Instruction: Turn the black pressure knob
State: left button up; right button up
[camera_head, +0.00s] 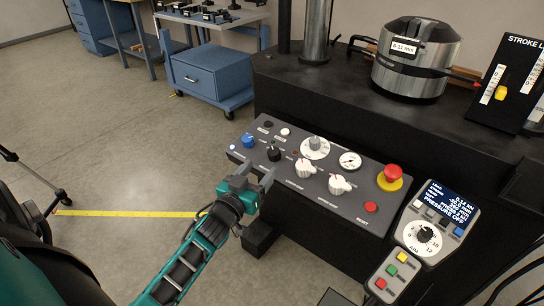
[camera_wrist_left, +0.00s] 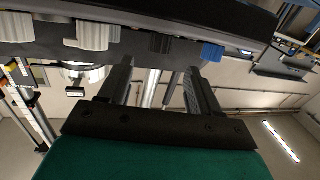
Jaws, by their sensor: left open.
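The black knob (camera_head: 274,152) sits on the sloped grey control panel (camera_head: 255,157), just right of a blue knob (camera_head: 248,140). My left gripper (camera_head: 259,168) is open and empty in front of the panel, with its two fingers pointing toward the black knob. In the left wrist view the dark knob (camera_wrist_left: 160,43) lies ahead of the gap between the open fingers (camera_wrist_left: 160,66), apart from them. The blue knob (camera_wrist_left: 212,52) shows just beyond the right finger there. My right gripper is not in view.
White knobs (camera_head: 305,167), a gauge (camera_head: 350,161), a red emergency button (camera_head: 393,174) and a red reset button (camera_head: 371,207) share the panel. A handheld controller (camera_head: 428,228) stands at the right. A steel vessel (camera_head: 415,65) is on the black bench behind.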

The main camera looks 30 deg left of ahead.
aim_at(270, 156)
pick_arm(q)
jog(key=w, duration=0.5)
jog(key=w+a+b, duration=0.1)
jog(key=w, duration=0.1)
jog(key=shift+w, duration=0.3)
jog(key=c, duration=1)
